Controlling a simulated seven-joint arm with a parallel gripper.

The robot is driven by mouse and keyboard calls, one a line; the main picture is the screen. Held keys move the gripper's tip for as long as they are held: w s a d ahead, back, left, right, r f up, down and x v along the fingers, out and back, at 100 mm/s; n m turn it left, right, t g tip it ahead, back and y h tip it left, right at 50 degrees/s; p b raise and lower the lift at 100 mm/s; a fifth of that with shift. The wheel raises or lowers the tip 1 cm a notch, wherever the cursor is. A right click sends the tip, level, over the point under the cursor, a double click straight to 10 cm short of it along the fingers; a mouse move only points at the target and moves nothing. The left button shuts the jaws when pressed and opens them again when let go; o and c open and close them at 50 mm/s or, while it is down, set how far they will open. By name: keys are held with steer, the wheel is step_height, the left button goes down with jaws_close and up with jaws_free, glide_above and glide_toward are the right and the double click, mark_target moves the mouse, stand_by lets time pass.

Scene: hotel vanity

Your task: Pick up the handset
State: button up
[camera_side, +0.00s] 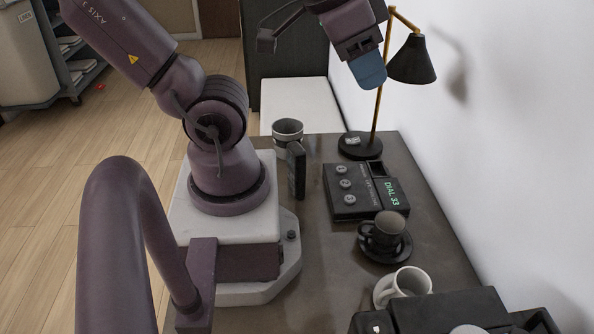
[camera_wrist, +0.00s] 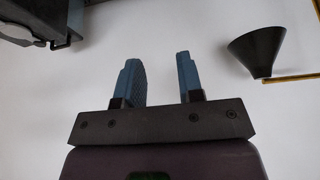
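My gripper (camera_side: 369,72) is raised high above the vanity, up and to the right of the handset, touching nothing. In the wrist view, my gripper (camera_wrist: 161,78) has its two blue fingers apart with nothing between them. The handset does not show in the wrist view.
A black lamp (camera_side: 412,60) on a brass stem stands behind the phone base, near my gripper; its shade (camera_wrist: 255,52) also shows in the wrist view. A mug (camera_side: 287,131) stands behind the handset. A dark cup (camera_side: 385,232) and white cup (camera_side: 408,283) stand in front.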

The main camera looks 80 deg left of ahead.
steer(key=o, duration=0.8)
steer(key=n+g+h, duration=0.2)
steer(key=n+g, duration=0.3)
steer(key=g, duration=0.5)
glide_toward(297, 146)
steer(key=x, duration=1.2)
